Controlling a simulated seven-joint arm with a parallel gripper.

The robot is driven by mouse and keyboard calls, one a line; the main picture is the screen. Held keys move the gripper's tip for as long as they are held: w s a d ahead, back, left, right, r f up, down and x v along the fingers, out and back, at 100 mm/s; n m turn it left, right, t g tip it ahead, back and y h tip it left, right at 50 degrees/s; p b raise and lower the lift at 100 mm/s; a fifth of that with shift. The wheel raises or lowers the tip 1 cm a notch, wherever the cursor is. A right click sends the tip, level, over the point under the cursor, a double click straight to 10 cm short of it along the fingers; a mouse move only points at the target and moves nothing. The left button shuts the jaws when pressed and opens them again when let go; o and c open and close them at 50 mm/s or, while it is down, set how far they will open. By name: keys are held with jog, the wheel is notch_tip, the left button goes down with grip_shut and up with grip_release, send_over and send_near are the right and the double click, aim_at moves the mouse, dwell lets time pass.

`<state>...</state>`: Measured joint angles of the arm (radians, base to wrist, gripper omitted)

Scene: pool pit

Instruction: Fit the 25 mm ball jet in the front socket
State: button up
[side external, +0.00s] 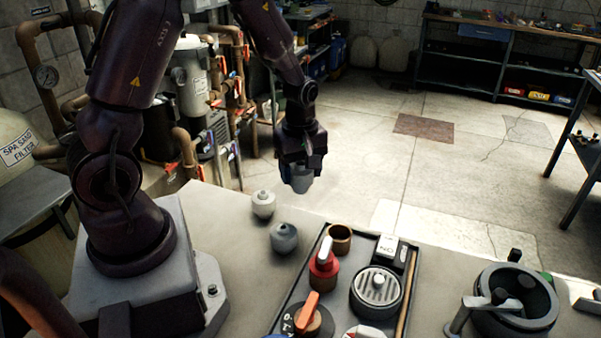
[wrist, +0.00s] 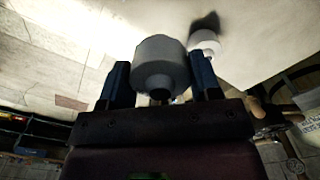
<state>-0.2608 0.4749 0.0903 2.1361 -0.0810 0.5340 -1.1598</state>
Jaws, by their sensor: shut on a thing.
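My gripper (side external: 302,160) is shut on a pale grey jet (side external: 302,184) and holds it up, beyond the bench's far edge in the side view. In the wrist view the held jet (wrist: 160,62) sits between the two dark fingers of my gripper (wrist: 162,80), its narrow end towards the camera. Two similar jets stand on the bench: a pale one (side external: 263,204) and a darker blue-grey one (side external: 284,239). One loose pale piece (wrist: 205,42) shows behind the held jet. No size mark is readable. A brown open ring (side external: 339,239) sits at the tray's far end; I cannot tell which socket is the front one.
The bench (side external: 215,215) is bare around the loose jets.

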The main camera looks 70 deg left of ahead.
jog(key=w+d+f, duration=0.4)
jog(key=d, duration=0.6)
jog(key=shift+w, duration=0.2)
jog(key=shift+f, duration=0.3)
dwell(1.4)
jog(key=shift+f, duration=1.15)
jog(key=shift+f, duration=0.3)
dwell(0.3)
jog(key=o, duration=1.1)
jog(key=shift+o, duration=0.2)
